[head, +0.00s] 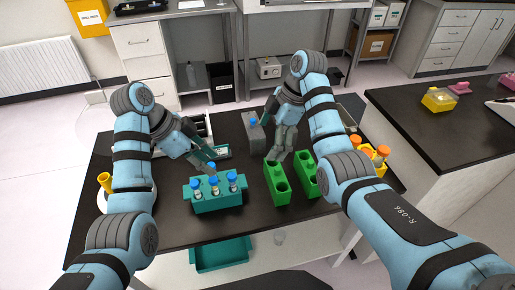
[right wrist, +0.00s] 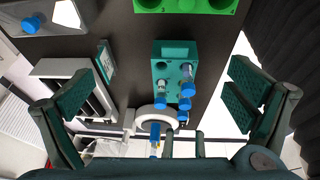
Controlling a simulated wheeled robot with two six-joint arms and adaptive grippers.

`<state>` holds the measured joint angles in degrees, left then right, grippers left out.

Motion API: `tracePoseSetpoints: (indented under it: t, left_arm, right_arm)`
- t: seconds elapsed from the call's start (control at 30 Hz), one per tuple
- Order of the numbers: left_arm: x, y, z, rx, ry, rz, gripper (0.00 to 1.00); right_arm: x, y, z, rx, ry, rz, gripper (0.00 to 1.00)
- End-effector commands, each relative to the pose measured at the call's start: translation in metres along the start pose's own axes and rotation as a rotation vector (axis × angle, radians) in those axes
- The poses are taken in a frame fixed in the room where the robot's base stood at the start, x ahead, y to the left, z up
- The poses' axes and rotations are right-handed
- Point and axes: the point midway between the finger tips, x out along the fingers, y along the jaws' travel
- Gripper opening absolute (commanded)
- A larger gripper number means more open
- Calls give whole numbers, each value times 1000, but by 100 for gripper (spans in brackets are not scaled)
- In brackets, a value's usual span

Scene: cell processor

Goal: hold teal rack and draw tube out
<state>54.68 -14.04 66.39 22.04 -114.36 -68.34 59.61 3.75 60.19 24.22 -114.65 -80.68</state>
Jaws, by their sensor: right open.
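The teal rack (head: 222,205) stands on the dark table in the head view, holding several upright tubes with blue caps. It also shows in the right wrist view (right wrist: 161,52), seen from above with several blue-capped tubes (right wrist: 187,71). My left gripper (head: 207,164) is at the back of the rack, close beside a blue cap (head: 212,167); whether its fingers hold that tube cannot be told. My right gripper (head: 276,157) is open and empty, above the back end of a green rack and to the right of the teal rack. Its two spread fingers show in the right wrist view (right wrist: 168,95).
Two green racks (head: 281,197) stand right of the teal rack. A grey block with a blue-capped tube (head: 255,135) is behind them. Orange-capped tubes (head: 381,152) stand at the right. A teal bin (head: 220,254) is below the front edge.

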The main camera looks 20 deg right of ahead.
Motion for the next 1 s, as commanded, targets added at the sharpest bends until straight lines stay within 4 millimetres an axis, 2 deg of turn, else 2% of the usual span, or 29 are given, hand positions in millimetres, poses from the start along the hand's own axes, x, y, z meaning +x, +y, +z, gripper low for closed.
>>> tracePoseSetpoints:
  t: [0.03, 0.1, 0.2, 0.37, 0.6, 0.7, 0.83, 1.0]
  left_arm:
    - [0, 0, 0, 0, 0, 0, 33]
    - [0, 0, 0, 0, 0, 0, 33]
    - [0, 0, 0, 0, 0, 0, 33]
    - [0, 0, 0, 0, 0, 0, 33]
    - [0, 0, 0, 0, 0, 0, 33]
    - [0, 0, 0, 0, 0, 0, 33]
    - [0, 0, 0, 0, 0, 0, 33]
    - [0, 0, 0, 1, 0, 0, 33]
  right_arm:
    - [12, -7, -14, -5, 20, -29, 99]
    - [23, -13, -26, -6, 38, -56, 99]
    - [34, -17, -33, -5, 48, -72, 99]
    - [62, -20, -34, -5, 48, -75, 99]
    - [128, -24, -37, -3, 47, -74, 99]
    - [150, -26, -38, -3, 47, -74, 99]
    - [167, -26, -38, -4, 47, -71, 99]
    - [173, -27, -38, -4, 46, -69, 99]
